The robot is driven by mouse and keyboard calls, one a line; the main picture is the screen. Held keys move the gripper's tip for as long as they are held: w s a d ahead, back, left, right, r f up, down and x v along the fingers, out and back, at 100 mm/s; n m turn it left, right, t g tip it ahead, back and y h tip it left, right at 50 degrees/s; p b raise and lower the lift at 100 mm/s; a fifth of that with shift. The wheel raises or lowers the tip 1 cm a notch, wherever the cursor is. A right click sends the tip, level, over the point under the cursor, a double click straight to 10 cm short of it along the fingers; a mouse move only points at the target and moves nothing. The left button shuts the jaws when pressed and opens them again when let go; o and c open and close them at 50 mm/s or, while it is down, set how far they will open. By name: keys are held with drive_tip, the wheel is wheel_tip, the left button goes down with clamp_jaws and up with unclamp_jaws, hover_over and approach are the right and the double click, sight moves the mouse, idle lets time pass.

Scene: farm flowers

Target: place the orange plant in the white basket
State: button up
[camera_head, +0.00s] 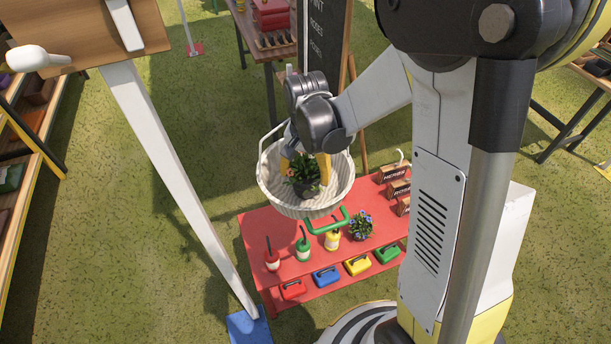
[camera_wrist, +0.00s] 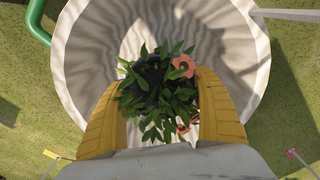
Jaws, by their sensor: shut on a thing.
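The orange plant (camera_wrist: 150,95) has green leaves and orange flowers in a dark pot. My gripper (camera_wrist: 160,110) is shut on it, with one yellow finger on each side. In the head view my gripper (camera_head: 306,165) holds the plant (camera_head: 303,178) over the opening of the white basket (camera_head: 277,194). In the wrist view the basket (camera_wrist: 85,50) surrounds the plant on the far side, and its inside looks empty. I cannot tell how far the pot is above the basket's floor. The pot is mostly hidden by leaves in the wrist view.
A red table (camera_head: 262,228) stands below and beside the basket, with a blue-flowered plant (camera_head: 361,226), several small bottles and wooden signs. A green handle (camera_head: 327,222) is close to the basket's front rim. A chalkboard (camera_head: 326,40) stands behind. A white post (camera_head: 165,165) rises at left.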

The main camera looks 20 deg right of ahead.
drive_tip(key=shift+f, duration=0.25)
drive_tip(key=shift+f, duration=0.1)
drive_tip(key=shift+f, duration=0.15)
drive_tip(key=o, duration=1.4)
drive_tip(key=shift+o, duration=0.2)
drive_tip(key=shift+r, duration=0.2)
